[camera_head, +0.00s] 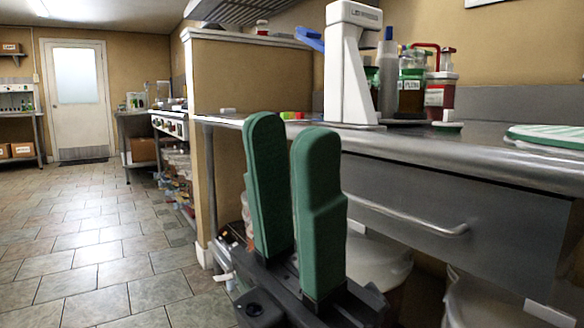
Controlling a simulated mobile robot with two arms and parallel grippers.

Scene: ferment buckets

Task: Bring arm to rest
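My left gripper (292,135) stands in the lower middle of the head view, in front of the steel counter. Its two green padded fingers point up and are apart, with a clear gap and nothing between them. It hides part of the counter edge and shelf behind it. My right gripper is not in view. White buckets (378,262) stand under the counter, partly hidden by my gripper; another white bucket (490,302) is cut off at the bottom right.
The steel counter (480,160) with a drawer (440,205) and bar handle runs along the right. Tiled floor (90,240) at left is open toward a white door (76,100).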

